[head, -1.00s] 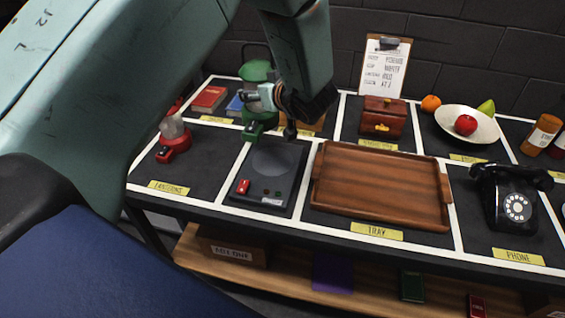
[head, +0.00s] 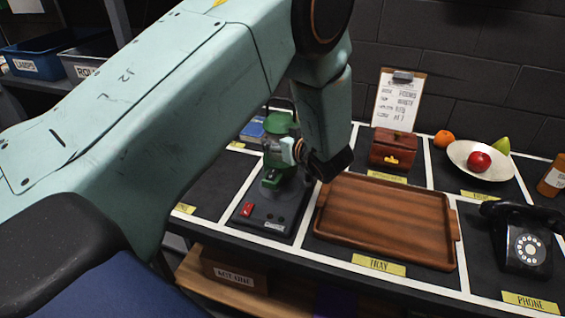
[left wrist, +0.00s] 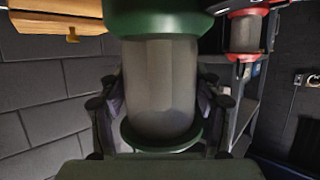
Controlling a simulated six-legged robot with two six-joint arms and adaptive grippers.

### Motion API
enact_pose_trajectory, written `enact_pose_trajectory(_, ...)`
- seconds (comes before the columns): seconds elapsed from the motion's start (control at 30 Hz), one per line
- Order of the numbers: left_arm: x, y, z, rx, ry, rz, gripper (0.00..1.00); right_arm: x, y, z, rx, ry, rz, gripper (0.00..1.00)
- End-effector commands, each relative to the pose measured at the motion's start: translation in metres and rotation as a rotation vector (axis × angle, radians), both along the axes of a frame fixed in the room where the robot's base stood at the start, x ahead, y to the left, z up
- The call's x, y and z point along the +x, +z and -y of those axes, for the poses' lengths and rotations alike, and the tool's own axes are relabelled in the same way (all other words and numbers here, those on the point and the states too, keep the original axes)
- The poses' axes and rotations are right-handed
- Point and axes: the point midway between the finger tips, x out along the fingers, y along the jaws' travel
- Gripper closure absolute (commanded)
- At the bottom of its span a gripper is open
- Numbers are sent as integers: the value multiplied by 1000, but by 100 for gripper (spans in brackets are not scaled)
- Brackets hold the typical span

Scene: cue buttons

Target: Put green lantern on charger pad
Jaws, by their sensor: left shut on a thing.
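The green lantern (head: 279,124) has a green top, a clear glass body and a green base, and looks upright in the head view. My left gripper (head: 290,151) is shut on its middle. In the left wrist view the lantern (left wrist: 160,85) fills the space between the finger pads. The charger pad (head: 261,214), a dark box with a red switch and small buttons, is directly below the lantern. The lantern's base overlaps the back of the pad in the picture; I cannot tell whether it touches. My right gripper is not in view.
A wooden tray (head: 385,222) lies just right of the pad. Behind are a wooden box (head: 394,148) and a fruit bowl (head: 468,165); a black phone (head: 524,240) is at right. A red lantern (left wrist: 244,35) shows in the left wrist view. My arm hides the table's left part.

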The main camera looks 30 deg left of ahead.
Motion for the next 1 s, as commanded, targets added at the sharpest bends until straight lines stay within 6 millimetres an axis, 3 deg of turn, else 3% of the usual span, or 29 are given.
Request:
enact_pose_trajectory(0.23, 1, -16, 1, 2, -1, 3, 93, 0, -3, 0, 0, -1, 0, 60)
enact_pose_trajectory(0.47, 2, -44, 3, 2, -1, 3, 93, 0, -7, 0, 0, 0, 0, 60)
enact_pose_trajectory(0.83, 2, -49, 3, 2, -1, 4, 93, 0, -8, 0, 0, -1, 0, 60)
enact_pose_trajectory(0.87, 1, -50, 4, 1, -1, 1, 34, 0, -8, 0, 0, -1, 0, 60)
enact_pose_trajectory(1.0, 1, -50, 3, 0, -1, 0, 23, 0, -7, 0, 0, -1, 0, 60)
